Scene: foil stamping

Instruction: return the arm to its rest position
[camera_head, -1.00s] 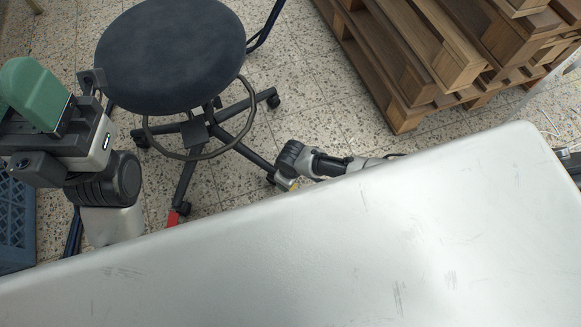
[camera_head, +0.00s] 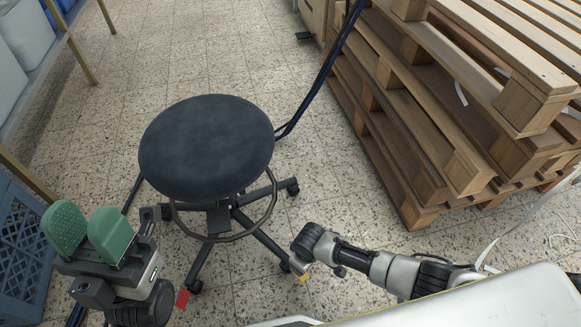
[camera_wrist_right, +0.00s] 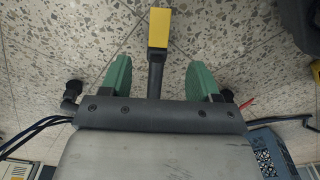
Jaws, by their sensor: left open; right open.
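My left gripper (camera_head: 88,222) is at the lower left of the head view, with its two green finger pads apart and nothing between them. It is left of the stool's base. My right arm comes in from the lower right in the head view, its wrist beside the stool's base; its fingers do not show there. In the right wrist view my right gripper (camera_wrist_right: 160,65) has its two green pads spread apart. A yellow block on a dark bar (camera_wrist_right: 158,28) shows between the pads; I see no pad touching it.
A dark round stool (camera_head: 207,148) stands between the arms. Stacked wooden pallets (camera_head: 440,150) fill the upper right. A blue crate (camera_head: 22,240) is at the left edge. A white surface (camera_head: 520,300) shows at the lower right.

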